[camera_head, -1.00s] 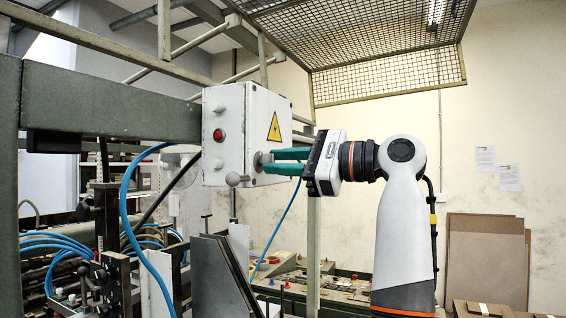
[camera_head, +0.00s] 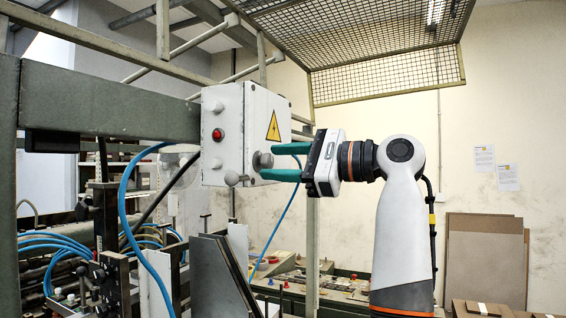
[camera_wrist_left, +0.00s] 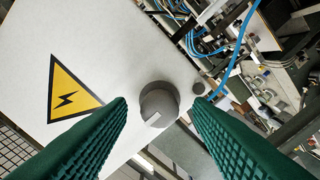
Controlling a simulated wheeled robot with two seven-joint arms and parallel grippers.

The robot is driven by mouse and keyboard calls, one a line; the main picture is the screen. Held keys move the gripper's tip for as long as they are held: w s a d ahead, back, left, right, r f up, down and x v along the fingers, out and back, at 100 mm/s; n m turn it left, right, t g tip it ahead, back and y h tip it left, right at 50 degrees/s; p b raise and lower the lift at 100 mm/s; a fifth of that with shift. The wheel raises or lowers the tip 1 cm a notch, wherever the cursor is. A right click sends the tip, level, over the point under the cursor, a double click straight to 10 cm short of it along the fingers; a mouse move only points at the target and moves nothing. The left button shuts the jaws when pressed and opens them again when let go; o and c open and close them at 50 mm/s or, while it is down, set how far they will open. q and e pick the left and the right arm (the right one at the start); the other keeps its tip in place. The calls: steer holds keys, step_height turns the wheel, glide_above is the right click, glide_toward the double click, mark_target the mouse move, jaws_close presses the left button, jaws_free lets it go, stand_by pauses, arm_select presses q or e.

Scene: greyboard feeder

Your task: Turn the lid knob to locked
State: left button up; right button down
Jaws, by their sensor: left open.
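The lid knob (camera_head: 263,160) is a round grey knob on the right-hand face of a white electrical box (camera_head: 222,110). In the left wrist view the knob (camera_wrist_left: 160,98) has a pale mark near its lower edge. I cannot tell from this whether it is locked. My left gripper (camera_head: 269,162) has green ribbed fingers and is open. Its fingers (camera_wrist_left: 160,110) lie on either side of the knob, with a visible gap to each. My right gripper is not in view.
A yellow warning triangle (camera_head: 273,127) is beside the knob on the box. Blue hoses (camera_head: 128,200) and grey boards (camera_head: 217,275) stand below.

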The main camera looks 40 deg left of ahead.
arm_select(q)
steer(key=shift+d, duration=0.1)
steer(key=shift+w+d, duration=0.1)
steer(key=shift+d, duration=0.2)
steer(key=b+v, duration=0.2)
steer(key=v, duration=0.9)
steer(key=shift+r, duration=0.1)
